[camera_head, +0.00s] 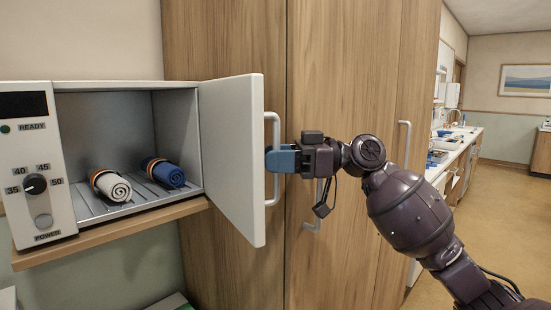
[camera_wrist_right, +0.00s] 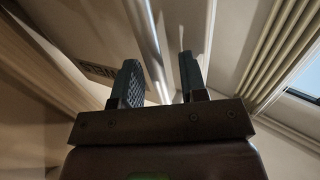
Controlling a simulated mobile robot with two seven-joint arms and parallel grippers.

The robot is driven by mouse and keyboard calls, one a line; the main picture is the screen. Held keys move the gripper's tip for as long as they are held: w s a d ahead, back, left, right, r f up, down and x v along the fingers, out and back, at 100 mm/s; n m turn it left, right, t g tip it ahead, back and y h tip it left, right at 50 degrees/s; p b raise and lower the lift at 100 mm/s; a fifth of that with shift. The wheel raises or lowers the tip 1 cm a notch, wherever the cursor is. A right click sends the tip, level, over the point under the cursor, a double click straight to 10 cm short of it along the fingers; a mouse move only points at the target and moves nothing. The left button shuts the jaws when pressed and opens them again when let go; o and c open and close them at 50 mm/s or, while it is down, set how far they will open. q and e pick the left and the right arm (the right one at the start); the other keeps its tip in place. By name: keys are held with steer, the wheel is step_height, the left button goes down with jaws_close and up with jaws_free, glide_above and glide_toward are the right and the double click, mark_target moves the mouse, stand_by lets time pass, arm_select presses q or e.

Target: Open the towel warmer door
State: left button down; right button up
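The towel warmer (camera_head: 50,238) is a white box on a wooden shelf at the left of the head view. Its white door (camera_head: 228,150) stands wide open, swung out to the right, and the metal-lined inside shows. The door's pale bar handle (camera_head: 276,192) is upright on its outer face. My right gripper (camera_head: 280,160) is at the handle, its blue fingertips level with the bar's middle. In the right wrist view, the fingers (camera_wrist_right: 160,85) stand apart with a bright bar, likely the handle, running between them; gaps show beside it. My left gripper is out of view.
A rolled white towel (camera_head: 112,185) and a rolled blue towel (camera_head: 166,172) lie on the rack inside. A tall wooden cabinet (camera_head: 345,80) with bar handles stands close behind the door and my right gripper. Open floor (camera_head: 510,210) lies at the right.

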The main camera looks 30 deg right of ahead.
steer(key=v, duration=1)
steer(key=shift+s+d, duration=0.15)
steer(key=shift+d, duration=0.2)
steer(key=s+a+f+m+h, duration=0.2)
steer(key=f+m+h, duration=0.15)
steer(key=f, duration=1.15)
steer(key=s+a+f+m+h, duration=0.2)
steer(key=f+h, duration=0.2)
steer(key=f, duration=1.1)
steer(key=s+a+f+m+g+h, duration=0.2)
steer(key=s+f+m+h, duration=0.15)
steer(key=s+f, duration=0.9)
steer(key=s+f+m+g+h, duration=0.1)
steer(key=s+f+m+h, duration=0.15)
steer(key=s, duration=0.55)
steer(key=s+f+m+g+h, duration=0.15)
steer(key=s+f+h, duration=0.25)
steer(key=s, duration=0.5)
steer(key=w+a+f+t, duration=0.1)
steer(key=w+f+t, duration=0.5)
steer(key=w+t, duration=0.3)
steer(key=shift+w+f+y+p, duration=0.2)
steer(key=shift+f+y+p, duration=0.15)
